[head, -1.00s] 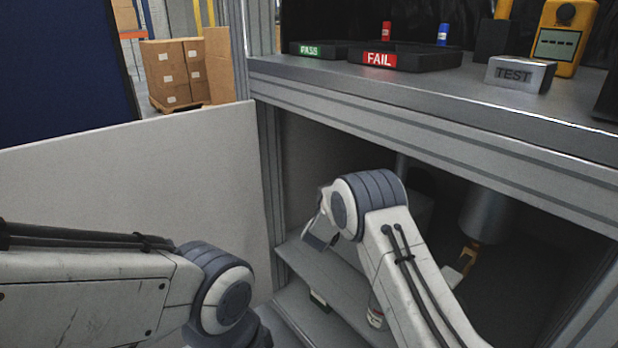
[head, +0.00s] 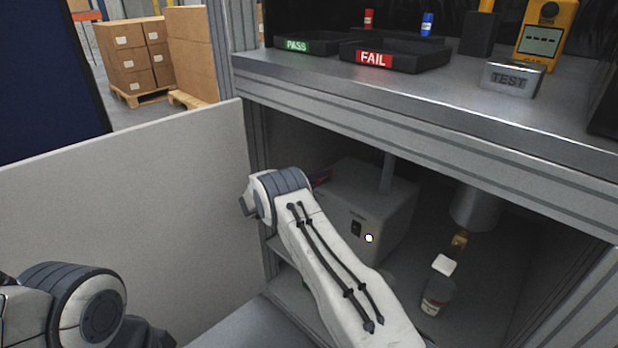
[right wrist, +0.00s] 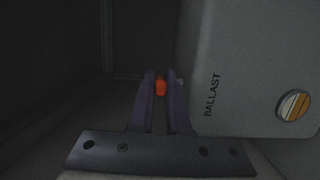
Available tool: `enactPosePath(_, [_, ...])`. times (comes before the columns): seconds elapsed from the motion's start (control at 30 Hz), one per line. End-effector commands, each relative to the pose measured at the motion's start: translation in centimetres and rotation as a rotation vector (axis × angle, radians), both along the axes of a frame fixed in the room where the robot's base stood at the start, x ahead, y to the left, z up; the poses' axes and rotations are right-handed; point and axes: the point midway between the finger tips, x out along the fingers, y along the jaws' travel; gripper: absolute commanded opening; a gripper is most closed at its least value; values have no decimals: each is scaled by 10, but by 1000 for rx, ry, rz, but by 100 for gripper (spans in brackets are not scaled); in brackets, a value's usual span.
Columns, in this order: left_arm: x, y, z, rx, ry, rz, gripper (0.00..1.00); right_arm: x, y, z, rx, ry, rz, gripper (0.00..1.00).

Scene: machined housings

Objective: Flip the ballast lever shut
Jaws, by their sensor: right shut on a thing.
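The ballast box (head: 350,195) is a grey box inside the open lower bay, with a dark switch and a lit lamp on its front. In the right wrist view, its side (right wrist: 235,65) reads BALLAST and carries a round orange-and-white part. A red-orange lever tip (right wrist: 160,88) sits beside the box, between the fingers of my right gripper (right wrist: 161,78). The gripper is shut on it. The rest of the lever is hidden. In the head view my right arm covers its gripper; a small reddish bit shows at the box's left edge. My left gripper is out of view.
A white-capped bottle (head: 437,290) stands on the bay floor right of my right arm. A metal cylinder (head: 474,208) hangs above it. A pale panel (head: 130,195) borders the bay on the left. The bench (head: 440,80) overhead holds PASS and FAIL trays.

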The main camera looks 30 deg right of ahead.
Motion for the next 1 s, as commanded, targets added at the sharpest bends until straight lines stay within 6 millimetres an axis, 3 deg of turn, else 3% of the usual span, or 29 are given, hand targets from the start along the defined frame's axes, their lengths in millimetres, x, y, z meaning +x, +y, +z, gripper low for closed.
enactPosePath(0.6, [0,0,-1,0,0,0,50,-8,-9,-2,2,3,-54,0])
enactPosePath(0.63, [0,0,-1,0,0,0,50,-8,-9,-2,2,3,-54,26])
enactPosePath(0.7, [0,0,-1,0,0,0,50,-8,-8,-1,2,2,-53,45])
enactPosePath(1.0, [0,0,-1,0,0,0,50,-7,-6,0,1,1,-48,45])
